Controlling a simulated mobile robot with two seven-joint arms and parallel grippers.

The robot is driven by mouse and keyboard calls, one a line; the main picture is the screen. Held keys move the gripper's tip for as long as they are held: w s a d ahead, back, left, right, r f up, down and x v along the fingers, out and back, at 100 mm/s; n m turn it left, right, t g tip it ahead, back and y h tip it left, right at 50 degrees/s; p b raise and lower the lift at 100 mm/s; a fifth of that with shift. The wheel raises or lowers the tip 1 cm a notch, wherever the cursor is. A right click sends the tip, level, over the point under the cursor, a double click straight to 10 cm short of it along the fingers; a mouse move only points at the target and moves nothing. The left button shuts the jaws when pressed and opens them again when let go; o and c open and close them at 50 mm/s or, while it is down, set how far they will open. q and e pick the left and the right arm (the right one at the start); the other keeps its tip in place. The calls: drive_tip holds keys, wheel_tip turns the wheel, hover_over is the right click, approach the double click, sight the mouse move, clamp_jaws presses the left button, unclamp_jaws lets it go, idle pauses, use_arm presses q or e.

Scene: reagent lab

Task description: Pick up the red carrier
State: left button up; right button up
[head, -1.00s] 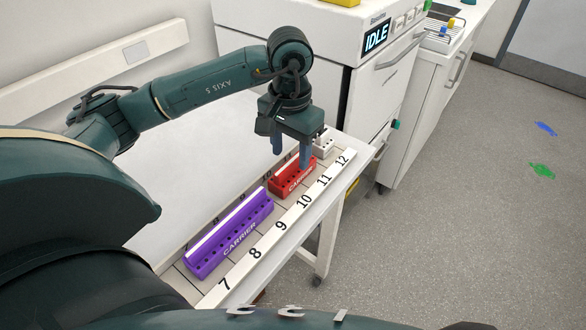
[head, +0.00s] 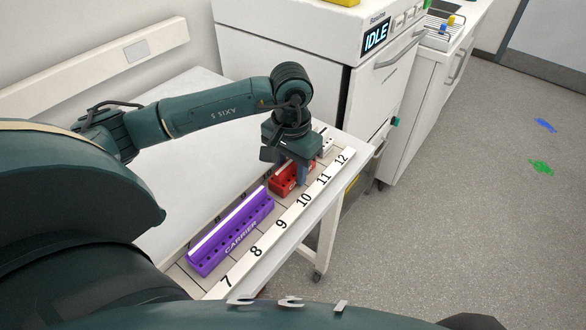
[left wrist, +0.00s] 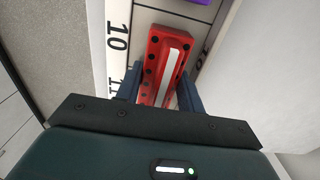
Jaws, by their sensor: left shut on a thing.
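The red carrier (head: 281,183) sits on the numbered bench, near the labels 10 and 11. In the left wrist view the red carrier (left wrist: 158,49) shows a white strip and a row of dark holes, and runs between my fingers. My left gripper (head: 297,178) is over the carrier from above and hides part of it. In the left wrist view the left gripper (left wrist: 158,92) has one finger on each side of the carrier and is shut on it. I cannot tell any gap between carrier and bench. My right gripper is not in view.
A purple carrier (head: 232,237) lies on the bench by labels 7 to 9. A pale grey carrier (head: 326,143) stands just beyond the red one. A white machine with an IDLE display (head: 376,37) stands behind.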

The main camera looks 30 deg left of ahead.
use_arm(q)
drive_tip(key=shift+c, duration=0.8)
drive_tip(key=shift+r, duration=0.15)
